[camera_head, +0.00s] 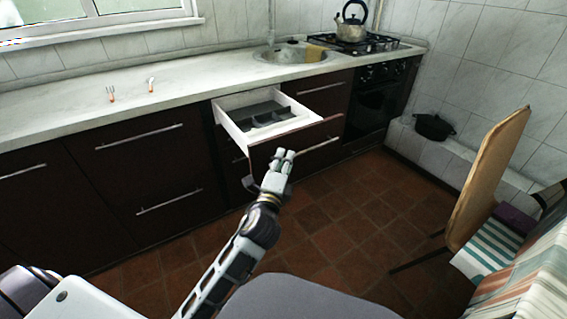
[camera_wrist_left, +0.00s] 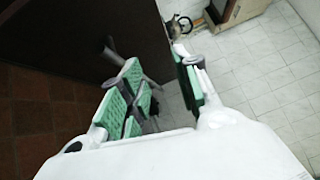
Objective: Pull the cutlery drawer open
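The cutlery drawer (camera_head: 232,129) is pulled out from the dark cabinet under the counter. Its white sides and a dark cutlery tray (camera_head: 268,114) inside show from above. A metal handle (camera_head: 321,144) shows on its dark front. My left gripper (camera_head: 283,158) is at the drawer front, by the left part of that handle. In the left wrist view its green-padded fingers (camera_wrist_left: 160,85) stand apart with a gap between them, close to a dark panel. I cannot tell whether a finger touches the handle. My right gripper is not in view.
A fork (camera_head: 111,94) and another small utensil (camera_head: 151,85) lie on the counter (camera_head: 55,112). A kettle (camera_head: 351,22) stands on the stove. A chair (camera_head: 487,180) and a cloth-covered table (camera_head: 535,265) are at right. Tiled floor (camera_head: 345,215) is open between.

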